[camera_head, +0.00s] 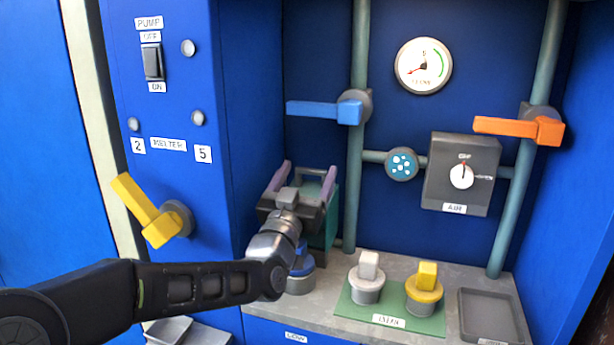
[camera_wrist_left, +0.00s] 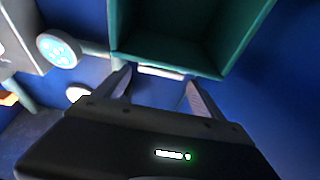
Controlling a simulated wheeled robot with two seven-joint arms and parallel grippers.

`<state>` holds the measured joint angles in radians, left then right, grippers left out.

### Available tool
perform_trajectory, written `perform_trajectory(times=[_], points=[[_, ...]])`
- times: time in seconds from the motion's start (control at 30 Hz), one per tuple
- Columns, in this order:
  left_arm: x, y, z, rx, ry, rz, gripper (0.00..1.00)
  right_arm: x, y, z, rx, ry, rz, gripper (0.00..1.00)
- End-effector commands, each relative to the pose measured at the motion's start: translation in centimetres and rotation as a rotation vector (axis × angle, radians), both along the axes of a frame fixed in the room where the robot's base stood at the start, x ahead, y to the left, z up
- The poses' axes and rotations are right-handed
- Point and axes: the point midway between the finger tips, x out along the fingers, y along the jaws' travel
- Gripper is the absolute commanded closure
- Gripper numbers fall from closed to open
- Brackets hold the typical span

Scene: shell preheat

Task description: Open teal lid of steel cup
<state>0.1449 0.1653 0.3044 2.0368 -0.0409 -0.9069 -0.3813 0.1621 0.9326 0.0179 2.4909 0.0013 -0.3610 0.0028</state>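A teal box-like thing (camera_head: 327,222) stands against the back wall, largely hidden behind my left gripper. In the left wrist view the teal thing (camera_wrist_left: 128,46) looks hollow, with its open side toward the camera and a pale bar (camera_wrist_left: 160,72) at its near edge. My left gripper (camera_head: 305,173) is in front of it; its two fingers are apart. In the left wrist view the gripper (camera_wrist_left: 160,88) is open with the fingers near the pale bar; I cannot tell whether they touch it. I cannot make out a steel cup. My right gripper is not in view.
A grey plug with a blue top (camera_head: 301,268) stands just below the left gripper. A green mat (camera_head: 390,322) holds white (camera_head: 368,268) and yellow (camera_head: 426,280) plugs. A grey tray (camera_head: 488,315) sits right. Blue (camera_head: 320,111), orange (camera_head: 520,130) and yellow (camera_head: 142,205) levers stick out.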

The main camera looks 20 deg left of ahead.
Motion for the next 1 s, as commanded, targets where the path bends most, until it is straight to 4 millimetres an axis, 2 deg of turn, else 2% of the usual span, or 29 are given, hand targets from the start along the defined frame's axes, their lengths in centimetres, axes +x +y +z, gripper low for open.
perform_trajectory(times=[0.3,0.43,0.8,1.0], points=[[-0.1,0.0,0.0,0.000,-0.001,0.000,0.15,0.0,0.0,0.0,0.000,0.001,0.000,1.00],[-0.7,0.0,-0.1,0.000,-0.002,0.000,0.15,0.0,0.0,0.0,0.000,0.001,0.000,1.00],[-6.0,0.4,-1.9,0.001,-0.001,-0.001,0.15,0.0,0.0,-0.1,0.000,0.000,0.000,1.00],[-7.4,0.5,-2.5,0.001,0.000,0.000,0.15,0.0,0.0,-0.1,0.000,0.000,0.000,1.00]])
